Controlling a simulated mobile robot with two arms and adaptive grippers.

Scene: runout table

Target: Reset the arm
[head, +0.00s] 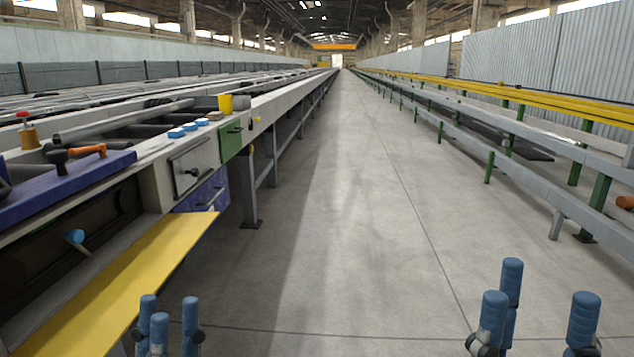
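My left gripper (168,318) shows at the bottom left of the head view, in front of the yellow panel's right side. Its blue fingertips point up and stand apart, with nothing seen between them. My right gripper (535,305) shows at the bottom right, over the concrete floor. Its blue fingers are spread wide and hold nothing visible. Both grippers are clear of the table. The arms behind them are mostly out of the frame.
A yellow panel (120,285) juts out below. Rails (540,145) line the right. The floor aisle (350,200) between is clear.

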